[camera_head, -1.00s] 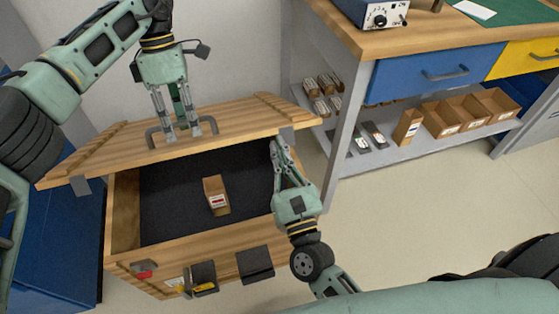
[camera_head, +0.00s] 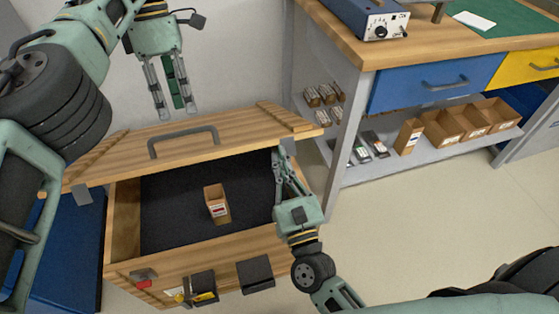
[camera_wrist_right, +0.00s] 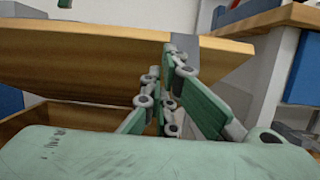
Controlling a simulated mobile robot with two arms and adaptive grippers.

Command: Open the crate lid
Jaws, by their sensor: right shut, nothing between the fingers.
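The wooden crate (camera_head: 122,225) stands open, with a dark inside and a small cardboard box (camera_head: 216,204) in it. Its wooden lid (camera_head: 235,140) is tilted up at the back, with a grey handle (camera_head: 183,140) on its face. My left gripper (camera_head: 178,112) is above the lid, apart from the handle, its fingers spread and empty. My right gripper (camera_head: 277,155) is at the lid's right corner by a grey bracket, shut with nothing in it. In the right wrist view its fingertips (camera_wrist_right: 178,52) are against or very near the lid's edge (camera_wrist_right: 120,62); contact is unclear.
A workbench (camera_head: 365,50) with a blue drawer and a lower shelf of cardboard bins (camera_head: 445,128) stands to the right. A blue cabinet or bin (camera_head: 68,250) is left of the crate. Black holders (camera_head: 255,274) with tools hang on the crate's front.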

